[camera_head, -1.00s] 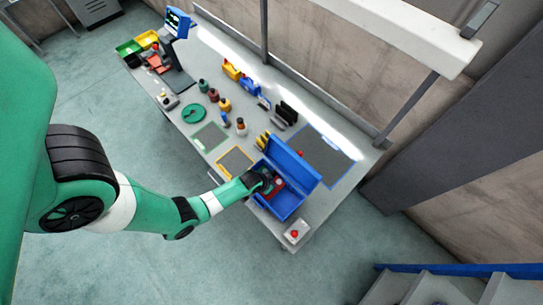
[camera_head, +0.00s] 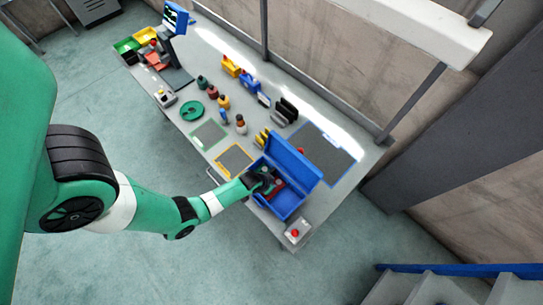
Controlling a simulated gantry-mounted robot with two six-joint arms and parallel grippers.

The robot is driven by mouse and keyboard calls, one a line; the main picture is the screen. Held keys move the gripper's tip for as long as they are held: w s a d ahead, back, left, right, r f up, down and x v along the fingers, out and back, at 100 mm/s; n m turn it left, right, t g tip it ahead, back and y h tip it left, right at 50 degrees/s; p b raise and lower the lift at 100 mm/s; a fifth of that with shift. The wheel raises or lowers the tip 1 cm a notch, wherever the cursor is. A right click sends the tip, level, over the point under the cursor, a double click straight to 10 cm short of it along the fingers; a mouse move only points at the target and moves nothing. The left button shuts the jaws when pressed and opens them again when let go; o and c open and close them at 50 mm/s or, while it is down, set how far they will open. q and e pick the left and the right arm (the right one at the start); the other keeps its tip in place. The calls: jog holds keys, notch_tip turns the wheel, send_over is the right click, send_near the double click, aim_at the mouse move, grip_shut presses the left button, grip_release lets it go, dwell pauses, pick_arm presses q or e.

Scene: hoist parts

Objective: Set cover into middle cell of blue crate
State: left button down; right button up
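The blue crate (camera_head: 298,160) stands near the right end of the workbench, with its tall blue back side raised. My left gripper (camera_head: 268,182) is inside or just over the left part of the crate opening. A small red and dark part (camera_head: 279,188) shows right beside the fingers; I cannot tell whether it is the cover or whether the gripper holds it. The fingers are too small and dark to tell open from shut. The arm and crate walls hide much of the crate's cells. My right gripper is not in view.
A grey box with a red button (camera_head: 296,232) sits at the bench's near right corner. A yellow-edged mat (camera_head: 234,160) lies left of the crate, a blue-edged mat (camera_head: 328,155) behind it. Bottles and a green disc (camera_head: 192,110) stand further left.

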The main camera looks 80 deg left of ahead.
pick_arm(q)
jog(key=shift+f, duration=0.35)
jog(key=shift+c, duration=2.4)
grip_release()
jog(key=shift+r, duration=0.15)
notch_tip(320, 180, up, 9)
jog(key=p, duration=0.8)
jog(key=shift+p, duration=0.4)
